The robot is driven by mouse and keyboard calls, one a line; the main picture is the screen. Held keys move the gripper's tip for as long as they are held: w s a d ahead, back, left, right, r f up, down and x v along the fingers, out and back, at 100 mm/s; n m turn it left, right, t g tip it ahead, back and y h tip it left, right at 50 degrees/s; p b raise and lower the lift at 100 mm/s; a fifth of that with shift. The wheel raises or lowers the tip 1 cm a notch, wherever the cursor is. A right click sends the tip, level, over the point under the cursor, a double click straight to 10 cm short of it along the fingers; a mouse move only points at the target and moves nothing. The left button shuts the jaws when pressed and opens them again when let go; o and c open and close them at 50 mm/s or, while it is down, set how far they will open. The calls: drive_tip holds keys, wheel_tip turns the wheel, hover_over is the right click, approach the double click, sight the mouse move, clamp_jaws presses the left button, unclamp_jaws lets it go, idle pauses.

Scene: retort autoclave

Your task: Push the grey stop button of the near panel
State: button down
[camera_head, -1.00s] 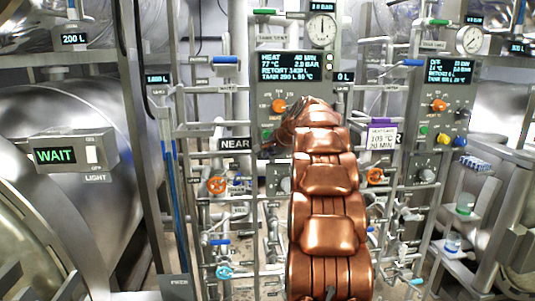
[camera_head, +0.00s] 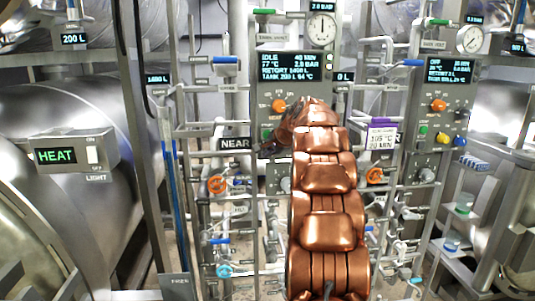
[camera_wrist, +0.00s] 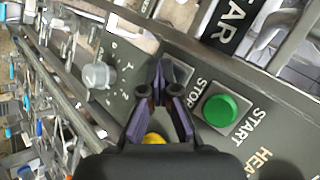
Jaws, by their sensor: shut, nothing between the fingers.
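The near panel (camera_head: 312,90) stands in the middle of the head view, its display reading IDLE. My arm hides much of its lower part. In the wrist view the grey stop button (camera_wrist: 181,72) sits beside the STOP label, partly hidden by my fingertips. My gripper (camera_wrist: 160,70) is shut and empty, its tips over or at the button's edge; I cannot tell whether they touch it. The green start button (camera_wrist: 220,108) is next to it. In the head view my gripper (camera_head: 270,150) is a small dark shape at the panel's lower left.
A grey knob (camera_wrist: 100,76) and a yellow button (camera_wrist: 155,139) are close to my fingers. The NEAR sign (camera_head: 235,144) hangs left of my gripper. Pipes and an orange valve (camera_head: 216,184) crowd below. A second panel (camera_head: 446,105) stands at the right.

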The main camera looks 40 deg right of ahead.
drive_tip(key=shift+s+a+b, duration=0.55)
drive_tip(key=shift+s+a, duration=0.05)
drive_tip(key=shift+s, duration=0.25)
drive_tip(key=shift+s+a, duration=0.1)
drive_tip(key=shift+s+a+f+b, duration=0.1)
drive_tip(key=shift+s+a+b, duration=0.4)
drive_tip(key=shift+s+a, duration=0.35)
drive_tip(key=shift+s+a+b, duration=0.45)
drive_tip(key=shift+s+a, duration=0.15)
drive_tip(key=shift+s, duration=0.4)
